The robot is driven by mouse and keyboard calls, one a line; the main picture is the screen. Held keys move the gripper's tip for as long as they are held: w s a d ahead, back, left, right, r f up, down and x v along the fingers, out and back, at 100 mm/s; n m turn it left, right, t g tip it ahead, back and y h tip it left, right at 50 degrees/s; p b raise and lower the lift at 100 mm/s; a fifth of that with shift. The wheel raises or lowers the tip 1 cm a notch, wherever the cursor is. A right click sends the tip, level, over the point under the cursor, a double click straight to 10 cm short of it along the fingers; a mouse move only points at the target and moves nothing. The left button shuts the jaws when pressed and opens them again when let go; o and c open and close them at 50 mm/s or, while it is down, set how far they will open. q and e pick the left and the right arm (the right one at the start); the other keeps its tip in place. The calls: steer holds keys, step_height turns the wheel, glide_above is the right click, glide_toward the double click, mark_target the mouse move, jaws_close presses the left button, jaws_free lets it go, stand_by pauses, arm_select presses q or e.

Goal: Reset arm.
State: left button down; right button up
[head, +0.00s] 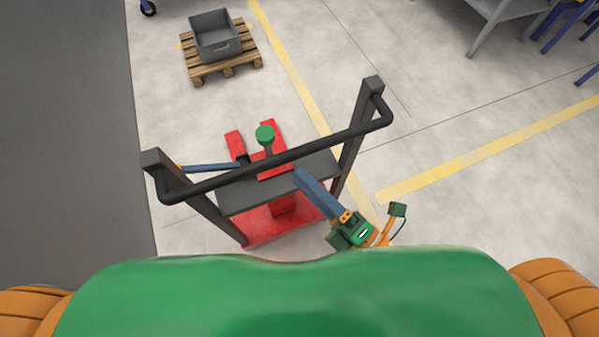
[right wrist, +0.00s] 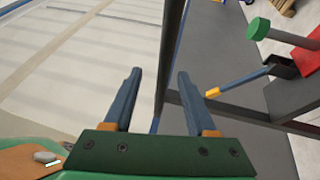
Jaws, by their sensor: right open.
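My right gripper (head: 300,172) is over the near right part of a red and black cart, by its right handle post. In the right wrist view its two blue fingers (right wrist: 158,75) are apart with nothing between them, and a dark cart post stands beyond them. A blue pipe with an orange end (head: 212,167) juts out at the cart's left from a black fitting; it also shows in the right wrist view (right wrist: 240,81). A green-topped post (head: 265,134) stands upright on the cart. My left gripper is not in view.
The cart's black handle bar (head: 290,155) spans between two posts close to my right gripper. A grey crate (head: 214,36) sits on a wooden pallet (head: 243,61) at the back left. A grey table (head: 510,12) is at the upper right. Floor to the right is clear.

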steer(key=d+f+m+g+h, duration=0.2)
steer(key=d+f+m+h, duration=0.25)
steer(key=f, duration=0.55)
steer(key=s+d+f+m+g+h, duration=0.1)
steer(key=d+f+m+g+h, duration=0.15)
steer(key=f+m, duration=0.55)
steer(key=d+f+m+g+h, duration=0.1)
steer(key=d+f+m+h, duration=0.25)
steer(key=f, duration=0.75)
steer(key=s+d+f+m+g+h, duration=0.1)
steer(key=s+d+f+m+g, duration=0.2)
steer(key=s+f, duration=0.3)
steer(key=s+d+f+m+g+h, duration=0.2)
steer(key=s+f+m+g, duration=0.3)
steer(key=s, duration=0.6)
steer(key=shift+d+f+m, duration=0.4)
steer(key=shift+f+m, duration=0.1)
